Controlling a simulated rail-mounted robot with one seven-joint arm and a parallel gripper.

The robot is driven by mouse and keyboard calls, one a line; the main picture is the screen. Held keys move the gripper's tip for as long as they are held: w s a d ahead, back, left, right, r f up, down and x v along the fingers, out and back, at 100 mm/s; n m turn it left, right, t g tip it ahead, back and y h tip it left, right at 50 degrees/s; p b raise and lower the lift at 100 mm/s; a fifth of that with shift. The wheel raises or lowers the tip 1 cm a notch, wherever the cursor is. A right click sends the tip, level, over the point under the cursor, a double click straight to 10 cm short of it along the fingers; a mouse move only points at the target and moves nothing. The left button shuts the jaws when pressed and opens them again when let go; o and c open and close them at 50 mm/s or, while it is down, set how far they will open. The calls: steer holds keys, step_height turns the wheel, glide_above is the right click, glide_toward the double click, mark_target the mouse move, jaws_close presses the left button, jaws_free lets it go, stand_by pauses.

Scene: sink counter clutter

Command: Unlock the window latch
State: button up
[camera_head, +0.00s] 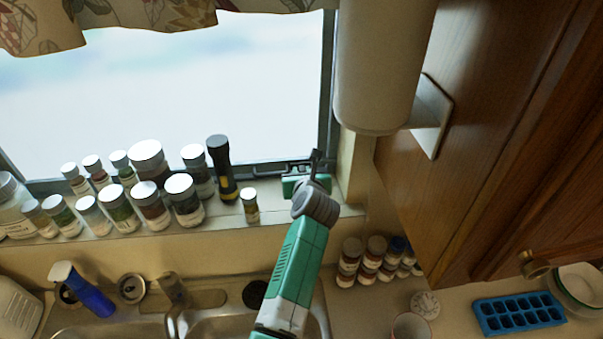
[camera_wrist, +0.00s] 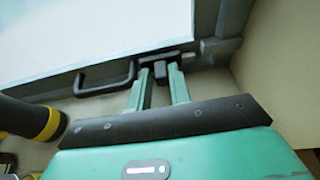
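The window latch is a dark piece on the lower window frame near its right corner; in the wrist view its dark block (camera_wrist: 160,72) shows between my two green fingertips. A black handle (camera_wrist: 103,80) lies along the frame just left of it. In the head view the latch lever (camera_head: 316,160) stands up just behind my gripper (camera_head: 308,184). My gripper's fingers (camera_wrist: 160,80) are apart, one on each side of the block. Whether they touch it cannot be told. The latch's lower part is hidden by the fingers.
A black and yellow flashlight (camera_head: 222,170) and a small jar (camera_head: 250,206) stand on the sill left of my gripper, with several spice jars (camera_head: 150,165) further left. A paper towel roll (camera_head: 380,70) hangs above right. The wall (camera_wrist: 280,80) is close on the right.

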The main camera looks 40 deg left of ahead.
steer(key=shift+o, duration=0.3)
steer(key=shift+s+a, duration=0.15)
steer(key=v, duration=0.7)
steer(key=shift+s+d+r, duration=0.15)
steer(key=shift+s+d, duration=0.05)
steer(key=shift+d, duration=0.15)
steer(key=shift+a, duration=0.1)
